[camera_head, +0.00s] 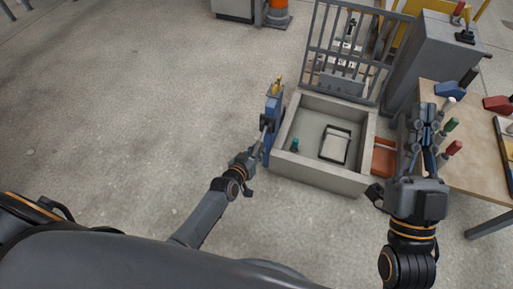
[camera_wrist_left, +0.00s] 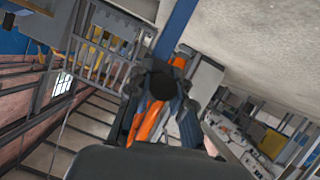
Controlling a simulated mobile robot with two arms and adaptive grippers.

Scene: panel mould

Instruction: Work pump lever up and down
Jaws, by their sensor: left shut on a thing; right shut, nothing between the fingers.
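The blue pump (camera_head: 272,106) stands upright against the left side of the grey box-shaped mould (camera_head: 318,175). My left gripper (camera_head: 260,146) is at the front of the pump, low on its near side. In the left wrist view its fingers (camera_wrist_left: 158,100) are closed around a dark, round-ended piece, the pump lever (camera_wrist_left: 158,82), in front of a blue post (camera_wrist_left: 177,30). The fingers hide part of the lever, and its angle is hard to tell. My right gripper (camera_head: 427,122) is shut and empty, over the gap between mould and workbench.
A barred grey gate (camera_head: 347,52) stands upright behind the mould. A workbench (camera_head: 477,152) with tools is at right. The floor at left is clear.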

